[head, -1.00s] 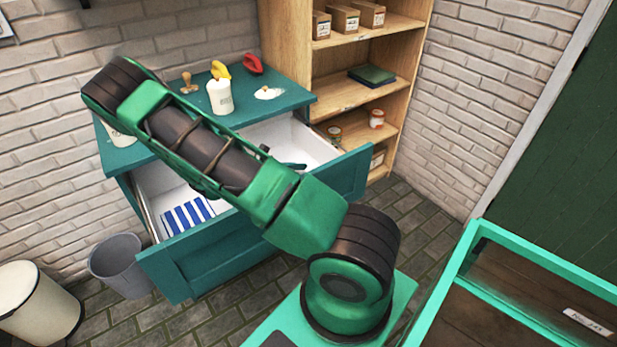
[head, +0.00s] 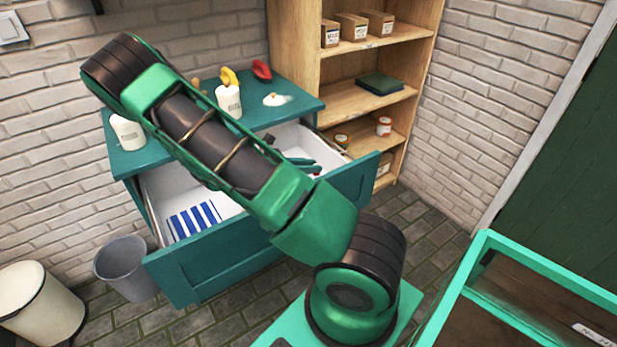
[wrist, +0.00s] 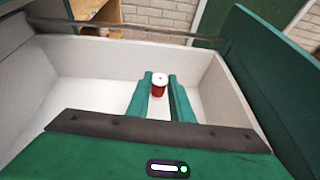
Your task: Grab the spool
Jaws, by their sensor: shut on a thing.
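The spool (wrist: 158,90) is a small red reel with a white top, seen inside the white-walled open drawer (wrist: 70,85) in the wrist view. My gripper (wrist: 160,78) has its two teal fingers on either side of the spool, shut on it. In the head view my gripper (head: 301,163) reaches into the right part of the drawer (head: 226,248), with a small bit of red beside it. My arm hides part of the drawer there.
Blue-and-white striped cloth or paper (head: 193,220) lies in the drawer's left part. White containers (head: 229,101) stand on the teal top (head: 300,100). A grey bin (head: 126,268) is left of the drawer, and a wooden shelf (head: 340,95) stands behind to the right.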

